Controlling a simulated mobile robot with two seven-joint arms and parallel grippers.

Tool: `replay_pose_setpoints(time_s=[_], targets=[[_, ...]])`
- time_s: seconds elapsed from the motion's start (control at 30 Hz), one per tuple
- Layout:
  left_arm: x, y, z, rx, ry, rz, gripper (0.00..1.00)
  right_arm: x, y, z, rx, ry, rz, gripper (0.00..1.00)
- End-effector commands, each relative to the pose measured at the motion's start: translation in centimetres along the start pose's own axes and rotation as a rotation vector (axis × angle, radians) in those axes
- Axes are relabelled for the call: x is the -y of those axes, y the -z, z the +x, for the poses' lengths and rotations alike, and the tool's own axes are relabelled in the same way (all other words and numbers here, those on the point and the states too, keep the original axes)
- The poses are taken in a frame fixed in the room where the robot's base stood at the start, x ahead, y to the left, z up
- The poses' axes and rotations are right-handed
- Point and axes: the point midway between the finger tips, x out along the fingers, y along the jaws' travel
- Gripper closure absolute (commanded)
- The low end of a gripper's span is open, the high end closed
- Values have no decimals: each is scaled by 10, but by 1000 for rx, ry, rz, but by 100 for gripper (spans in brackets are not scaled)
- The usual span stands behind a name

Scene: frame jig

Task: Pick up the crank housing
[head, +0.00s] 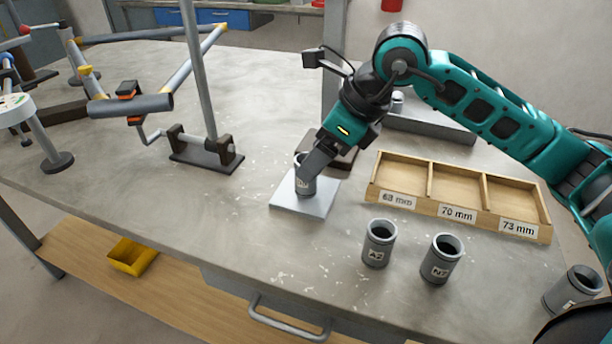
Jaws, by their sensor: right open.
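A grey hollow cylinder (304,187), which I take for the crank housing, stands upright on a pale square plate (318,205) in the middle of the table. It has a small label, partly covered. My right gripper (307,170) reaches down over it from the upper right. Its grey fingers are open at the cylinder's upper part; whether they touch it I cannot tell. My left gripper is not in view.
A tube frame on a jig (207,152) fills the left. The table's front left is clear.

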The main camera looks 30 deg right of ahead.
Motion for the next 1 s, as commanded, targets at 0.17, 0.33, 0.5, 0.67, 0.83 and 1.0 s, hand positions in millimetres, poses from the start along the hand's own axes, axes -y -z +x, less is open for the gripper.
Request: replay_pose_setpoints(time_s=[0.17,0.33,0.5,0.67,0.83,1.0], targets=[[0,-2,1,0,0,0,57,-2,-4,23,0,-5,0,28],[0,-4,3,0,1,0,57,-1,-5,46,-1,-2,0,28],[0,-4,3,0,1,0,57,-1,-6,52,0,-1,-2,28],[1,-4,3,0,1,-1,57,-1,-6,52,0,-1,-1,29],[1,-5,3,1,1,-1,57,-1,-6,52,-1,-1,-1,46],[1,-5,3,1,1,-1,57,-1,-6,52,-1,-1,-1,62]])
